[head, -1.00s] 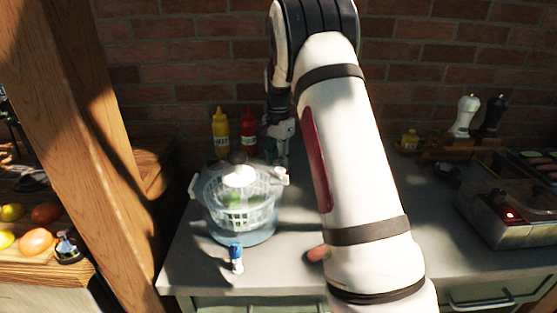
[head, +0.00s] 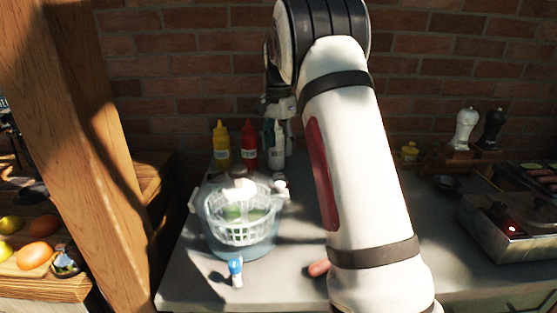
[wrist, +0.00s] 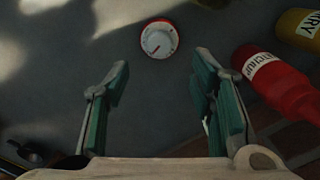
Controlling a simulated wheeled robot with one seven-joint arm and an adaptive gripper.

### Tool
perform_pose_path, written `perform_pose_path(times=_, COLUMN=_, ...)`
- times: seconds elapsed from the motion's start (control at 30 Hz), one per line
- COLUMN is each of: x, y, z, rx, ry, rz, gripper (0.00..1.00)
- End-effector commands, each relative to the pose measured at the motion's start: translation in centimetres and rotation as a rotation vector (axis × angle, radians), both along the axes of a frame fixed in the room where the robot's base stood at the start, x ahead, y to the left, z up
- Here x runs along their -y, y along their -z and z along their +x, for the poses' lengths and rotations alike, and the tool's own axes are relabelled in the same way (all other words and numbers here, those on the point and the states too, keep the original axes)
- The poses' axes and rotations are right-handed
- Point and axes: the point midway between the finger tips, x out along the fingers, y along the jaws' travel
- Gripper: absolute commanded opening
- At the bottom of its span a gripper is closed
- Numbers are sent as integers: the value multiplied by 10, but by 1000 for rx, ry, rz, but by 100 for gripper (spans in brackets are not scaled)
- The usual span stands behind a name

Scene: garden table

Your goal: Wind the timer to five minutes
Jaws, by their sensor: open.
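The timer (wrist: 159,40) is a small round thing with a white dial and a red rim, near the top middle of the wrist view. A short red mark shows on its dial; the setting is too small to read. My gripper (wrist: 162,78) is open and empty, its two green-grey fingers apart on either side below the timer in the picture. The fingers do not touch it. In the head view my gripper (head: 279,108) is small and partly hidden by my arm, above the back of the counter. I cannot make out the timer in the head view.
A red ketchup bottle (head: 249,146), a yellow mustard bottle (head: 221,146) and a white bottle (head: 275,150) stand by the brick wall. A salad spinner (head: 240,235) stands before them. A blue-capped bottle (head: 236,274) and a sausage (head: 318,268) are near the front edge.

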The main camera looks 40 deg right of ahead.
Motion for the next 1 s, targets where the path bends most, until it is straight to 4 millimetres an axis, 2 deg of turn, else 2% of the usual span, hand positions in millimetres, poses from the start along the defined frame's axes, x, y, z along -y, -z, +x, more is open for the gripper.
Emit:
perform_pose_path(times=0.1, x=0, y=-14, z=1, rx=2, ry=0, rz=-1, gripper=50)
perform_pose_path(times=0.23, x=0, y=-21, z=0, rx=0, ry=1, rz=0, gripper=50)
perform_pose_path(times=0.8, x=0, y=-23, z=0, rx=0, ry=-1, rz=0, gripper=50)
perform_pose_path(times=0.87, x=-3, y=-27, z=-3, rx=4, ry=-10, rz=0, gripper=50)
perform_pose_path(times=1.0, x=-23, y=-51, z=-19, rx=31, ry=-81, rz=0, gripper=50)
